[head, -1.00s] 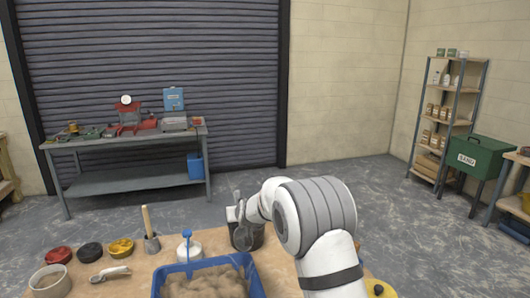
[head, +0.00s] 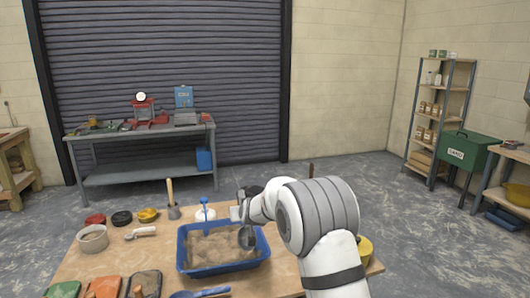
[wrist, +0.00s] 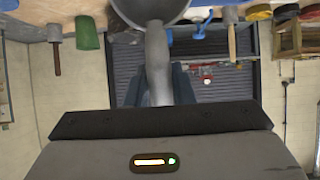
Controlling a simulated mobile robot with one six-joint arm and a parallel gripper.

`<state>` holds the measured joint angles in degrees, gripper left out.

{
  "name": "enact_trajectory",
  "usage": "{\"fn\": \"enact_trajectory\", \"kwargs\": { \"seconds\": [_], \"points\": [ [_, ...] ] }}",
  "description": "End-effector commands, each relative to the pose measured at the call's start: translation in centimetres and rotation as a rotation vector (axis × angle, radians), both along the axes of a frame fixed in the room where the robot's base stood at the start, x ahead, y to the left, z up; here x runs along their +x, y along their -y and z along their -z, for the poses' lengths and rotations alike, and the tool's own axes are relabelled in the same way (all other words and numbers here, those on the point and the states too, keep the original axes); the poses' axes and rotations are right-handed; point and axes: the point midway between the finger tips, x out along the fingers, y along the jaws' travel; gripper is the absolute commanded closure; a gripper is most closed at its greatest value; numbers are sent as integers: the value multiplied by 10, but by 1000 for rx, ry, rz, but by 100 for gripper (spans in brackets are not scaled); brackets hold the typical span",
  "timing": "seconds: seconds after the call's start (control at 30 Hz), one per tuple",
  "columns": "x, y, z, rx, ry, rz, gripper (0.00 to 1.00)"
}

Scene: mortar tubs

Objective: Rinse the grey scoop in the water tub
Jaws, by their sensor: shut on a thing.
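My gripper (wrist: 157,86) is shut on the handle of the grey scoop (wrist: 157,55). The scoop's round bowl shows at the top of the wrist view. In the head view the scoop (head: 246,237) hangs at the right part of a blue tub (head: 182,250) with lumpy brown contents. I cannot tell whether the bowl touches them. I cannot make out which tub holds water.
On the wooden table (head: 75,262) stand a pale bowl (head: 93,238), small red, black and yellow pots (head: 147,215), a white trowel (head: 141,233) and a white container (head: 205,214). Green, orange and grey items line the front edge, with a blue tool (head: 200,293). A yellow thing (head: 364,247) is right of my arm.

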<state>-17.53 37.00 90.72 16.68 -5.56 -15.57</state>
Motion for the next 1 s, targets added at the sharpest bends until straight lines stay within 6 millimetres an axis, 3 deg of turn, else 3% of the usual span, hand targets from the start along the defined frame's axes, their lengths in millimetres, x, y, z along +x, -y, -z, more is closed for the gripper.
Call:
{"fn": "enact_trajectory", "kwargs": {
  "seconds": [0.07,0.27,0.57,0.67,0.8,1.0],
  "points": [
    [0,0,-1,0,1,1,100],
    [-10,36,29,-2,-4,50,100],
    [-41,104,78,-2,-5,138,100],
    [-64,138,101,-2,-7,178,100],
    [-108,184,132,0,-7,229,100],
    [-157,217,154,0,-2,264,100]
  ]
}}
